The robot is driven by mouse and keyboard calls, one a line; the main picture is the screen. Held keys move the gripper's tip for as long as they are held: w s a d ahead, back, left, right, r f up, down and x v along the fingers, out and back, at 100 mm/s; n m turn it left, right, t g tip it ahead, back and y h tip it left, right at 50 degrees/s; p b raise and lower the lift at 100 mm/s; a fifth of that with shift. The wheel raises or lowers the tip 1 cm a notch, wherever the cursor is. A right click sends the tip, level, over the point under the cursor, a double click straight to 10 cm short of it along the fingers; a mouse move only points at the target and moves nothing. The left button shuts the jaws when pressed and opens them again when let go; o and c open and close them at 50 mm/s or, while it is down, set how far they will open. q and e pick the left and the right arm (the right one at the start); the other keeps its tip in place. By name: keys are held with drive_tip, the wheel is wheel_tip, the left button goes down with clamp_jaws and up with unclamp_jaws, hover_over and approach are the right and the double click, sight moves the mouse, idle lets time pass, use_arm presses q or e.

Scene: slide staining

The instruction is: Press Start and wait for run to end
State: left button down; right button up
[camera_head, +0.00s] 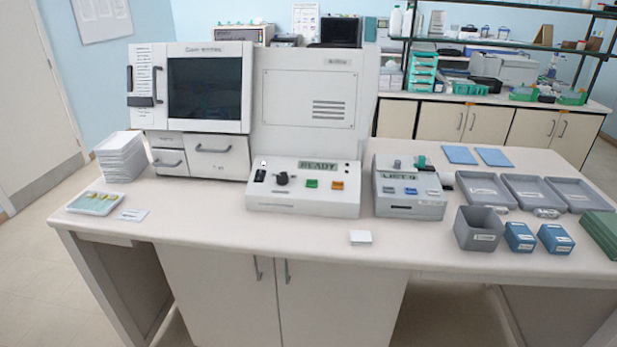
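The large white staining machine (310,98) stands at the back of the bench. Its control panel (303,201) juts forward, and its display (318,166) reads READY. A green button (312,184) and an orange button (338,185) sit side by side on the panel; I cannot read their labels, so I cannot tell which is Start. A black knob (282,178) is to their left. The machine's dark window (205,88) is at the left, above closed drawers (219,146). Neither of my grippers is in view.
A smaller device (408,205) with a display and several buttons stands to the right. Grey trays (478,202), a grey bin (470,243) and blue boxes (519,237) fill the right side. A slide tray (95,212) lies at left. A small white block (360,238) sits near the front edge.

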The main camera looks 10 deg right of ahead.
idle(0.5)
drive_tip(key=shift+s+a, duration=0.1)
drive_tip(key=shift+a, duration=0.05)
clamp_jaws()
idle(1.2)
